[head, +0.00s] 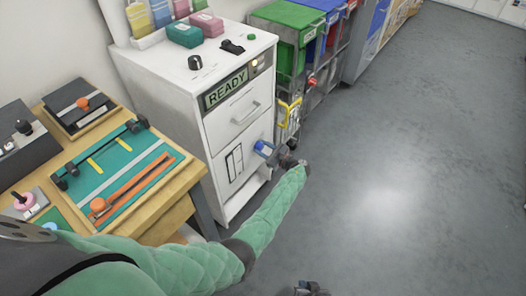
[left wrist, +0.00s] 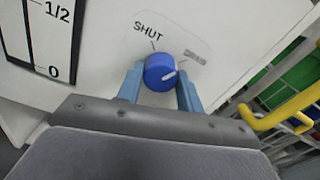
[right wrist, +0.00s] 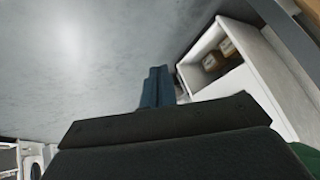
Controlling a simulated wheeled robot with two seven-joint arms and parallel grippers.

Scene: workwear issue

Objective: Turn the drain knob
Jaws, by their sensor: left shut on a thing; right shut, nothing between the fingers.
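The blue drain knob (left wrist: 159,72) sits on the white front panel of the cabinet (head: 233,128). A white pointer line on it points right and slightly up, away from the "SHUT" label and toward a second label that is too faint to read. My left gripper (left wrist: 160,88) is shut on the knob, one blue finger on each side. In the head view my left gripper (head: 270,151) is at the lower right of the cabinet front. My right gripper (right wrist: 157,88) is shut and empty, over the grey floor. In the head view only a small part of the right arm shows at the bottom edge.
A "READY" display (head: 226,90) and a drawer are above the knob. A level gauge (head: 234,162) is left of it. A yellow handle (head: 289,112) on a rack stands close to the right. A workbench (head: 165,204) is at left. The floor at right is clear.

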